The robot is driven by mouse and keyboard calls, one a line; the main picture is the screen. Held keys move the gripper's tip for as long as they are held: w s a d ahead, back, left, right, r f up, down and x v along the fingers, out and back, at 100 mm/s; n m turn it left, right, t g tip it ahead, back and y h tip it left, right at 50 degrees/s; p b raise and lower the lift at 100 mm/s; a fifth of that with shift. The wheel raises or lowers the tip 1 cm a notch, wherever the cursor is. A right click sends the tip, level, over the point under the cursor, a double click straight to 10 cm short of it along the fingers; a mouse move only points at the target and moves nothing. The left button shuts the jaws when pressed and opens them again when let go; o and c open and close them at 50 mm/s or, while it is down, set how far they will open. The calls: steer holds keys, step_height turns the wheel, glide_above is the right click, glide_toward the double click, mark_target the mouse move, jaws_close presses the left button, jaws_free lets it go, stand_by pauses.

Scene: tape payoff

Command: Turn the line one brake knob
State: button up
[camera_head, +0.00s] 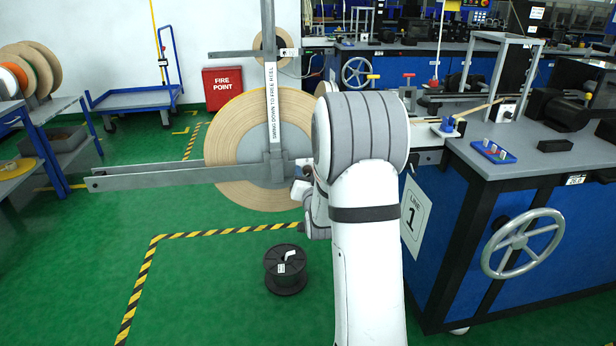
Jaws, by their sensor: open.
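The line one tape reel (235,190) is a large tan disc with a grey inner disc, upright on a grey metal stand (272,90) whose post has a printed label. A long grey bar (150,177) runs left from its hub. My white and grey arm rises in front and covers the reel's right side. A dark part of my gripper (300,190) shows at the arm's left edge, close to the hub in the picture. It is open, but its fingertips are mostly hidden. I cannot make out the brake knob or whether anything touches it.
A black spool (286,269) lies on the green floor below the reel. The blue line 1 machine (460,220) with a grey handwheel (522,243) stands at right. A reel rack (45,150) and blue cart (133,97) are at left. The front left floor is clear.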

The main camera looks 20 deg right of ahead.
steer(key=c, duration=0.9)
steer(key=shift+a, duration=0.1)
steer(key=shift+c, duration=0.5)
steer(key=shift+f+n+b, duration=0.15)
steer(key=shift+n+b, duration=0.15)
steer(key=shift+b, duration=0.1)
steer(key=shift+n+b, duration=0.5)
steer(key=shift+b, duration=0.25)
steer(key=n+b, duration=0.3)
steer(key=b, duration=0.1)
steer(key=shift+f, duration=0.1)
steer(key=n+b, duration=0.2)
steer(key=n, duration=0.1)
steer(key=n+b, duration=0.1)
steer(key=shift+r+b, duration=0.25)
steer(key=shift+b, duration=0.15)
steer(key=shift+r+n, duration=0.1)
steer(key=shift+n, duration=0.2)
